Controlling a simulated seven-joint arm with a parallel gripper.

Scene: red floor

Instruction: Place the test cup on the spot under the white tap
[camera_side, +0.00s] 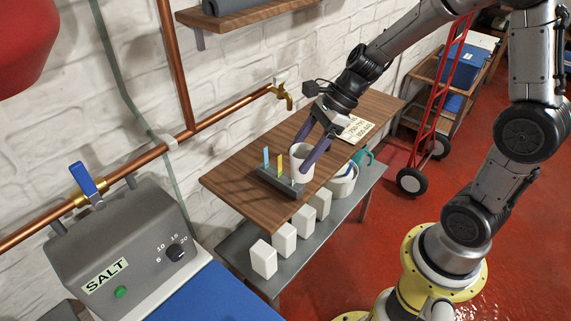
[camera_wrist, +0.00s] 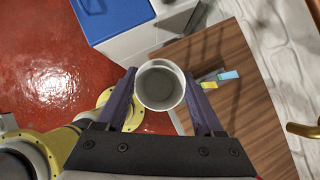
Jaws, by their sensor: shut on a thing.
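The test cup (camera_side: 298,163) is white and round. In the side view it is between my purple fingers over the front part of the wooden table (camera_side: 232,176), close to the strip rack. In the wrist view the cup (camera_wrist: 160,86) has its open mouth facing the camera and looks empty. My gripper (camera_wrist: 164,95) is shut on the cup, one finger on each side. I cannot tell whether the cup's base touches the table. A brass tap (camera_side: 284,97) with a white top sits on the copper pipe above the table's back edge. The tap (camera_wrist: 303,130) shows at the wrist view's right edge.
A dark rack (camera_side: 277,184) with coloured strips stands just left of the cup. A paper card (camera_side: 355,128) lies behind my gripper. White blocks (camera_side: 284,239) and a white tub (camera_side: 341,187) stand on the lower shelf. The table below the tap looks clear.

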